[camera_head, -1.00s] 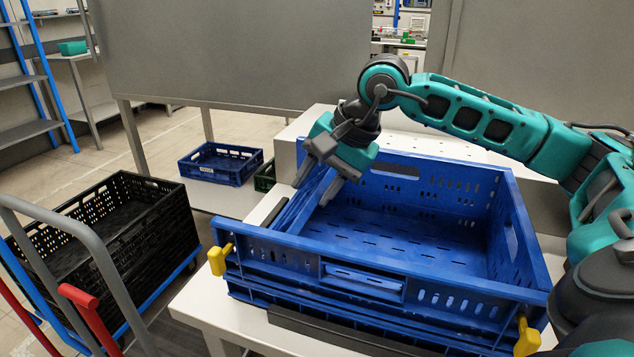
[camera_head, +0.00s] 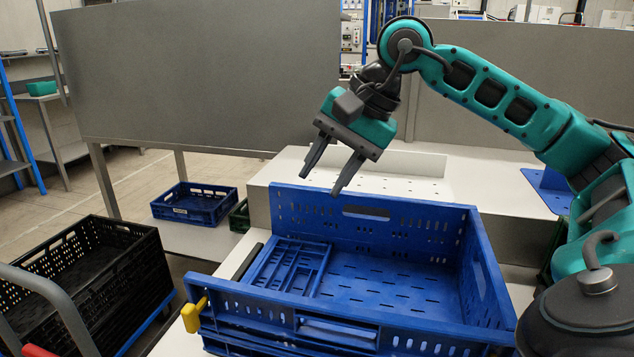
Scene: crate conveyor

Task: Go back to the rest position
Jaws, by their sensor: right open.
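My right gripper (camera_head: 318,180) is open and empty. It hangs above the back left part of a large blue crate (camera_head: 400,205), with its fingers pointing down. The arm reaches in from the right. The blue crate is open at the top. Its left side panel (camera_head: 290,268) lies folded down inside on the crate's floor. A yellow latch (camera_head: 195,314) sticks out at the crate's front left corner. My left gripper is not in view.
A black crate (camera_head: 130,262) stands on a cart at the left, with a grey handle (camera_head: 55,300). A smaller blue crate (camera_head: 195,212) lies behind on a low surface. A grey panel (camera_head: 210,75) stands at the back. A white surface (camera_head: 420,163) lies behind the large crate.

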